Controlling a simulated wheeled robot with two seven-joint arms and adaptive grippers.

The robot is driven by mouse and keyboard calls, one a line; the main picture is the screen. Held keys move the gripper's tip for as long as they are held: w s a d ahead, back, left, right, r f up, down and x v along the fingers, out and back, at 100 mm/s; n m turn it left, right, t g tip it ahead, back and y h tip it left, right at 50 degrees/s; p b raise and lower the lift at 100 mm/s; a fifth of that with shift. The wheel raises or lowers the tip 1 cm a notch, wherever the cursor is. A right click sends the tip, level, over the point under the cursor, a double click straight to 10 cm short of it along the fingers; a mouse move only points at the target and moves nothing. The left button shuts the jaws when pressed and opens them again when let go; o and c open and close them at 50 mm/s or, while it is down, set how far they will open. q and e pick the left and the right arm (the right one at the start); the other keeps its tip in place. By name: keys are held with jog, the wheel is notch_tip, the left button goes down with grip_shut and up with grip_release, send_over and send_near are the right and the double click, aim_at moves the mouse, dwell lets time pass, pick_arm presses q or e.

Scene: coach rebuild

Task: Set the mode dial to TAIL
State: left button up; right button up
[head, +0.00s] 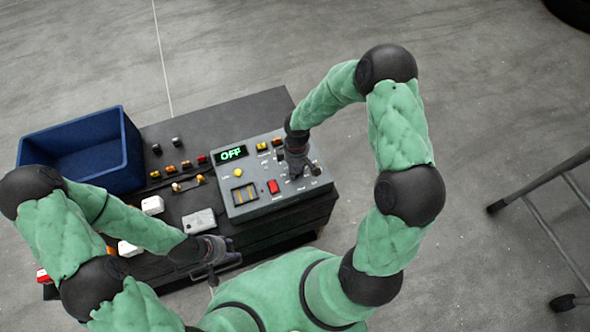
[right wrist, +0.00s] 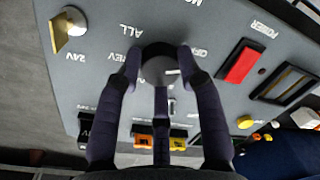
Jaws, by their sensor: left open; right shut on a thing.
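The grey control box (head: 240,204) sits on the right part of the dark bench, its green display (head: 231,154) reading OFF. My right gripper (head: 299,172) is down on the box's right side. In the right wrist view, my right gripper (right wrist: 160,62) is shut around the round mode dial (right wrist: 158,72), with lettering such as ALL and OFF around it. The fingers cover much of the dial, so its pointer is hidden. The TAIL mark cannot be read. My left gripper (head: 214,275) is open and empty near the bench's front edge, apart from the box.
A blue bin (head: 84,150) stands at the back left. Small coloured parts, white blocks (head: 152,205) and a silver block (head: 199,220) lie left of the box.

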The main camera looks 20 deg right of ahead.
jog(key=m+b, duration=0.3)
jog(key=m, duration=0.1)
jog(key=shift+s+f+b, duration=0.15)
jog(key=shift+f+b, duration=0.1)
jog(key=shift+b, duration=0.15)
jog(key=shift+s+m+t+b, duration=0.1)
jog(key=shift+m+t+b, duration=0.2)
jog(key=shift+m+b, duration=1.1)
jog(key=shift+r+m, duration=0.1)
jog(key=shift+m, duration=0.3)
jog(key=o, duration=1.1)
jog(key=shift+o, duration=0.2)
jog(key=shift+r, duration=0.1)
